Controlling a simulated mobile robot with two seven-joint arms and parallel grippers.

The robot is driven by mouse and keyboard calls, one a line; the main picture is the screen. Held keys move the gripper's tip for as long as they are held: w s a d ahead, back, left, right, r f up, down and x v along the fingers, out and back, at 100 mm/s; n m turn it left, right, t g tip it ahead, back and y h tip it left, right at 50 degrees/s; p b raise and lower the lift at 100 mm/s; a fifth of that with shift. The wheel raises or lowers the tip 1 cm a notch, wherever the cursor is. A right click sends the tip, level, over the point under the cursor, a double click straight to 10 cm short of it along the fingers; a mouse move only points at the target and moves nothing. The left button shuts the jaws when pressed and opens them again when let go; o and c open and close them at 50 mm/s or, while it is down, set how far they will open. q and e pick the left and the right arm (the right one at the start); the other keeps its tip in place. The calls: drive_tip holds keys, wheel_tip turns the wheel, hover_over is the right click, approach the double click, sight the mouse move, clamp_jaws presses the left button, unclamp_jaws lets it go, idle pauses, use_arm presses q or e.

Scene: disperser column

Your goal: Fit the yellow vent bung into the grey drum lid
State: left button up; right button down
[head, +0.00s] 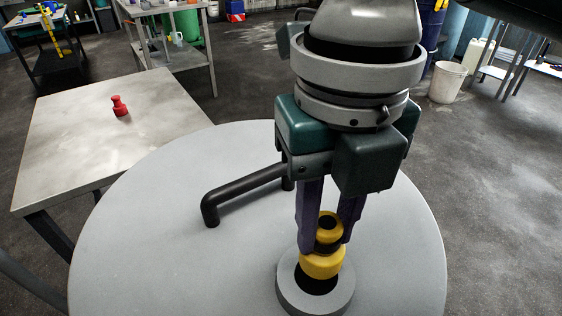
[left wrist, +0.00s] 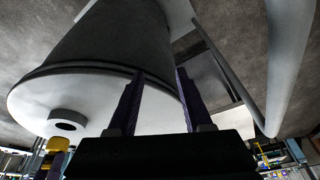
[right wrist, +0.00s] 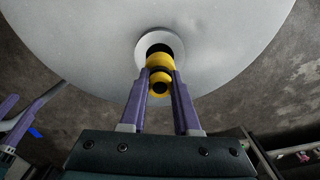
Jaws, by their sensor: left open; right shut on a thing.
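The grey drum lid (head: 150,240) is a wide round disc with a raised ring (head: 288,291) around a dark hole near its front edge. My right gripper (head: 327,240) points down and is shut on the yellow vent bung (head: 322,264), a stepped yellow piece with a dark band. The bung is over the hole, which still shows dark in front of it. In the left wrist view the bung (left wrist: 58,145) looks apart from the ring (left wrist: 56,118) and off its middle. The right wrist view shows the bung (right wrist: 160,63) overlapping the hole. My left gripper (left wrist: 160,74) is open and empty beside the drum.
A bent black handle (head: 240,189) stands on the lid, left of my right gripper. A steel table (head: 75,140) at the left carries a red piece (head: 120,106). A white bucket (head: 447,82) stands on the floor at the back right.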

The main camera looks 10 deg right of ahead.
sight(320, 257)
drive_tip(key=shift+f+b, duration=0.35)
drive_tip(key=shift+f, duration=2.3)
drive_tip(key=c, duration=0.6)
unclamp_jaws()
drive_tip(key=shift+f, duration=0.1)
drive_tip(key=shift+c, duration=0.2)
